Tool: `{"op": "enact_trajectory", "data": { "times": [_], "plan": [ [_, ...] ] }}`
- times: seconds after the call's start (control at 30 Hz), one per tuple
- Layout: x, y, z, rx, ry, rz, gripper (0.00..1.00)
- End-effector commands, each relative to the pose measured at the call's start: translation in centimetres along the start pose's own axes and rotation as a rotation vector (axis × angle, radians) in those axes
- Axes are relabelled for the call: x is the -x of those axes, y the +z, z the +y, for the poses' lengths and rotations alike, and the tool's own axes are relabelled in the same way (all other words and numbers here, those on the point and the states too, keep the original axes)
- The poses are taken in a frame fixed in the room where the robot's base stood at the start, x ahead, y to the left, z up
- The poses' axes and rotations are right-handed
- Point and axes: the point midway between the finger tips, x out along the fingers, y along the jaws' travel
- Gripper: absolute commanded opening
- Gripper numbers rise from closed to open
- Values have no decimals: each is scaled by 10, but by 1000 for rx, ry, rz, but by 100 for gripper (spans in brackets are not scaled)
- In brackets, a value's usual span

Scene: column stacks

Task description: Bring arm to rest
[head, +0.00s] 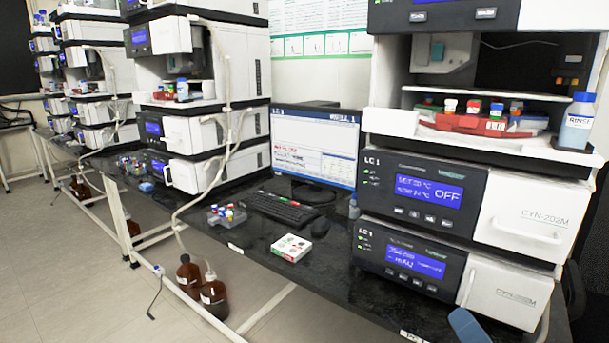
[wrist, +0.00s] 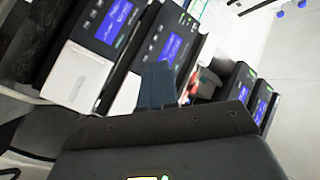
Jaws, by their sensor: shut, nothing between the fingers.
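My gripper (wrist: 157,88) shows in the wrist view with its blue-grey fingers together and nothing between them. It is in front of the instrument stack, which appears tilted in that view. In the head view a small blue piece at the bottom edge, low in front of the LC 1 stack, looks like the tip of my gripper (head: 468,325). The rest of my arm is out of the head view.
The LC 1 stack (head: 420,195) stands at the right, with a red vial tray (head: 470,124) and a RINSE bottle (head: 578,122) on it. A monitor (head: 313,146), keyboard (head: 290,210) and small white box (head: 291,248) are on the black bench. Brown bottles (head: 214,295) stand on the floor.

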Motion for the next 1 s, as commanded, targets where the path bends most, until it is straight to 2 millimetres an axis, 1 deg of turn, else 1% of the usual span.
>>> {"op": "enact_trajectory", "data": {
  "times": [0.03,0.17,0.2,0.27,0.43,0.57,0.6,0.8,0.9,1.0],
  "plan": [
    [17,14,10,20,25,-10,0],
    [60,38,28,100,75,-17,0],
    [73,44,33,126,90,-21,0],
    [94,53,40,169,110,-29,0],
    [155,71,54,302,158,-61,0],
    [202,78,60,415,182,-95,0],
    [216,80,60,450,187,-107,0],
    [282,79,59,631,191,-172,0],
    [305,76,56,705,183,-198,0],
    [321,73,54,755,175,-216,0]
  ]
}}
